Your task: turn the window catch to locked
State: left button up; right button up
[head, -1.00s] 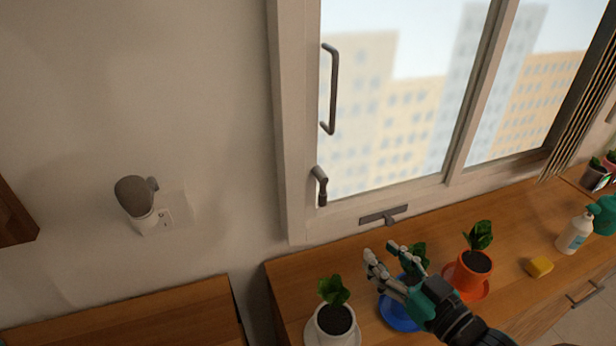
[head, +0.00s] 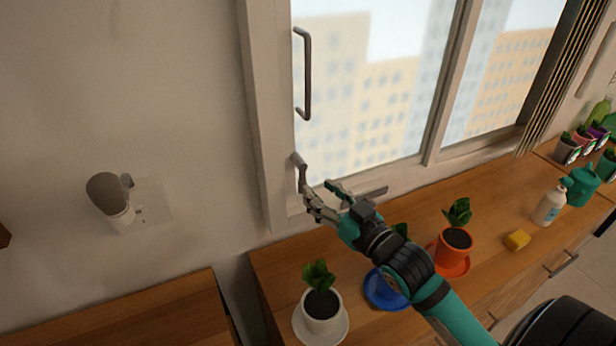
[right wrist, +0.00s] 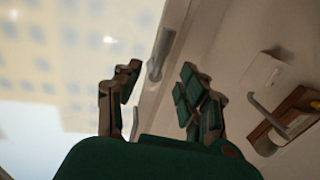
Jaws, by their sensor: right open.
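The window catch (head: 299,170) is a small grey lever on the left side of the window frame, pointing down. My right gripper (head: 318,188) is open and empty beside its lower end, in front of the window's lower left corner. In the right wrist view, the catch (right wrist: 160,52) shows beyond and between the spread fingertips of my right gripper (right wrist: 158,72). I cannot tell whether a finger touches it. The lower end of the catch is partly hidden by the fingers in the head view. My left gripper is not in view.
A long window handle (head: 306,75) stands above the catch. A flat metal bar (head: 372,193) is on the lower frame. Below, the wooden counter (head: 290,262) holds a white pot (head: 322,308), a blue saucer (head: 384,291) and an orange pot (head: 455,248). A wall fixture (head: 108,195) is left.

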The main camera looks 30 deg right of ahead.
aim_at(305, 179)
jog(key=w, duration=0.4)
jog(key=shift+w+a+p, duration=0.15)
jog(key=shift+a+p, duration=0.15)
jog(key=shift+p, duration=0.05)
jog(key=shift+w+a, duration=0.1)
jog(key=shift+w, duration=0.3)
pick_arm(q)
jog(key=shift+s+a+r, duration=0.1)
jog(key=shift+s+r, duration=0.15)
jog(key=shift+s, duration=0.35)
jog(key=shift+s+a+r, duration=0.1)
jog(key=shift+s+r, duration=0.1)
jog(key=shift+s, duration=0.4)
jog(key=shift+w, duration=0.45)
pick_arm(e)
grip_shut()
